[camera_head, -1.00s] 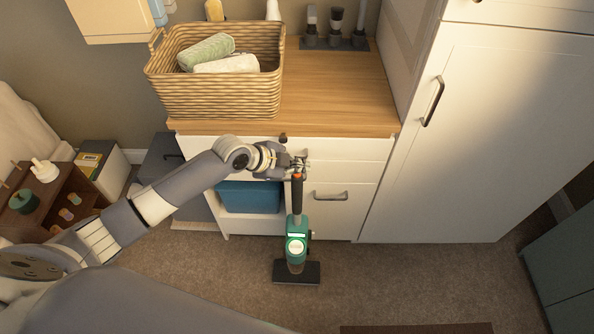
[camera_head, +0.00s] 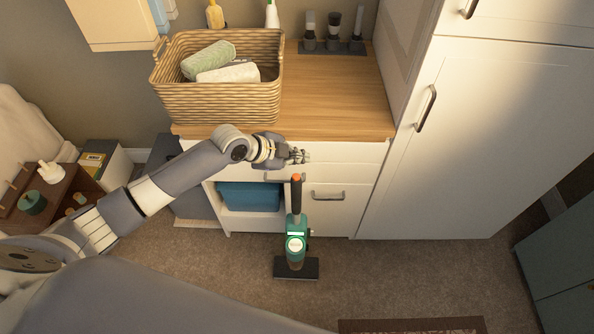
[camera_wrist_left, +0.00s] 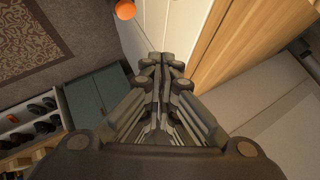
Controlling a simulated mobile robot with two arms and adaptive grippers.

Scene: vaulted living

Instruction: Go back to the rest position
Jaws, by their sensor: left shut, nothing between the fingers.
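My left gripper (camera_head: 300,156) is shut and empty in the head view, in front of the cabinet's drawer fronts. It is just above the top of a green handheld vacuum (camera_head: 296,228) with a dark handle and orange tip, and apart from it. The vacuum stands upright on the carpet on a flat dark base. In the left wrist view, the closed fingers (camera_wrist_left: 165,62) have nothing between them. The vacuum's orange tip (camera_wrist_left: 125,9) shows beyond them at the top. My right gripper is in neither view.
The wooden counter (camera_head: 335,100) is close beside my left gripper and holds a wicker basket (camera_head: 215,103) of rolled towels. A tall white cabinet (camera_head: 490,130) stands to the right. A brown shelf unit (camera_head: 60,205) is at left. Carpet (camera_head: 420,275) right of the vacuum is clear.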

